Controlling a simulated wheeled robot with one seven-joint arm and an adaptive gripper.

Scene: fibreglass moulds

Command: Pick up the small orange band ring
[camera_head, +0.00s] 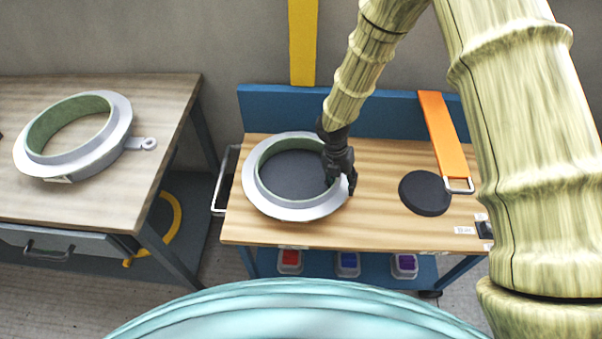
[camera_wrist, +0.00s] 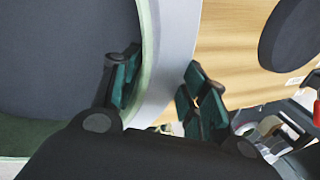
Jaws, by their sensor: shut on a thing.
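No small ring that is orange all over shows; an orange band (camera_head: 444,133) with a metal loop (camera_head: 459,186) at its lower end leans at the back right of the cart top. A grey ring mould with a green inner face (camera_head: 270,205) lies on the cart top, left of the middle. My gripper (camera_head: 343,181) is at the mould's right side, well left of the orange band. In the wrist view, my gripper (camera_wrist: 163,88) has one finger inside the ring mould (camera_wrist: 172,60) and one outside, shut on its wall. The finger contact is partly hidden.
A black disc (camera_head: 425,193) lies on the wooden cart top (camera_head: 380,225), also visible in the wrist view (camera_wrist: 295,40). Another ring mould (camera_head: 115,150) sits on the left table. Bins (camera_head: 347,264) stand on the lower shelf. A blue back panel (camera_head: 270,110) edges the cart.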

